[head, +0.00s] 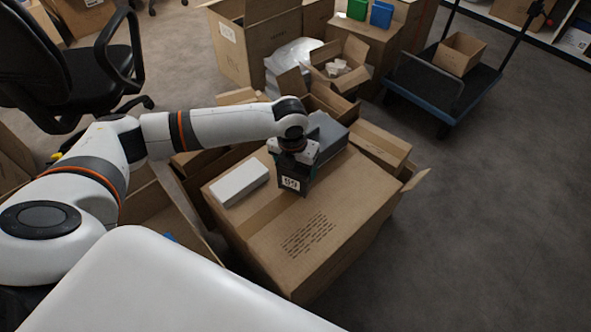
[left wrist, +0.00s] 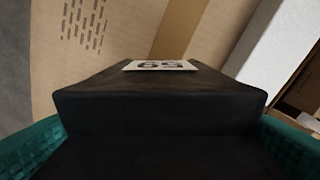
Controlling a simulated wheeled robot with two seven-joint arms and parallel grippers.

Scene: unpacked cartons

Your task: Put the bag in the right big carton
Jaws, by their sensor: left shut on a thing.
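My left gripper (head: 293,165) is above the top of a big closed carton (head: 335,205) in the middle of the head view. It is shut on a black bag (head: 291,189) with a white label. In the left wrist view the black bag (left wrist: 160,110) fills the space between the green finger pads, with its label at the far edge. Whether the bag touches the carton top is unclear. An open big carton (head: 150,208) stands left of the closed one. Another open carton (head: 380,140) shows behind it on the right, partly hidden. My right gripper is not in view.
A white box (head: 240,183) lies on the closed carton, and a grey object (head: 326,131) is behind my gripper. More cartons (head: 245,50) stand at the back. A blue trolley (head: 445,85) carries a small open carton. The floor at right is clear.

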